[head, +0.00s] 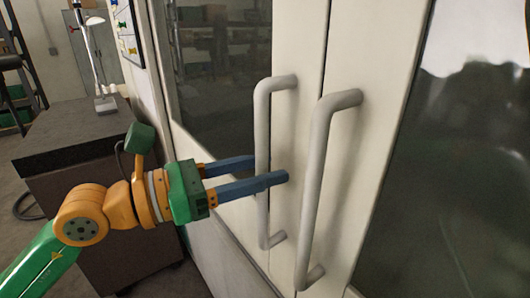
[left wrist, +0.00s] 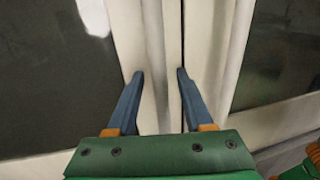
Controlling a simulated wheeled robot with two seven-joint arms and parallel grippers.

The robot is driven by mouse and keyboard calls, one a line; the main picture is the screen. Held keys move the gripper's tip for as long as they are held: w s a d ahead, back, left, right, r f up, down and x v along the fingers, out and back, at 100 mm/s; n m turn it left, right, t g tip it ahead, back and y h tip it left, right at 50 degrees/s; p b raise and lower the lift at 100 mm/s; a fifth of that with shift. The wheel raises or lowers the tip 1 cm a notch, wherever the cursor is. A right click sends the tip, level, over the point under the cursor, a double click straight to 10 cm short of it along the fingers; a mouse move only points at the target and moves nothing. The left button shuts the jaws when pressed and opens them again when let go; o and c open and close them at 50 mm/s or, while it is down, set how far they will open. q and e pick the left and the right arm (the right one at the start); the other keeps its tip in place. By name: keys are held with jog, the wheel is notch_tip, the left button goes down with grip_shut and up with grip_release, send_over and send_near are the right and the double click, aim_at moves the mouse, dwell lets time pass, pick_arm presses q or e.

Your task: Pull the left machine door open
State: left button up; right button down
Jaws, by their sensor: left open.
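The left machine door (head: 297,60) is a cream panel with a dark window (head: 222,95), and it looks closed against the right door (head: 365,60). Its pale vertical bar handle (head: 262,130) stands out from the panel. My left gripper (head: 271,168) is open at about the handle's mid-height. Its blue fingers lie on either side of the bar, one on the far side and one crossing in front. In the left wrist view the open fingers (left wrist: 159,75) have the pale bar (left wrist: 153,50) between them. Contact cannot be told.
The right door's handle (head: 318,180) stands close to the right of the left one. A dark cabinet (head: 75,125) with a lamp (head: 100,60) on it stands at the left, behind my left arm. Floor shows beside the cabinet.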

pick_arm(q)
jog(key=shift+w+d+f, duration=0.1)
jog(key=shift+w+d, duration=0.1)
jog(key=shift+d, duration=0.25)
jog(key=shift+a, duration=0.15)
jog(key=shift+s+a, duration=0.1)
jog(key=shift+a, duration=0.05)
jog(key=shift+c, duration=1.3)
grip_shut()
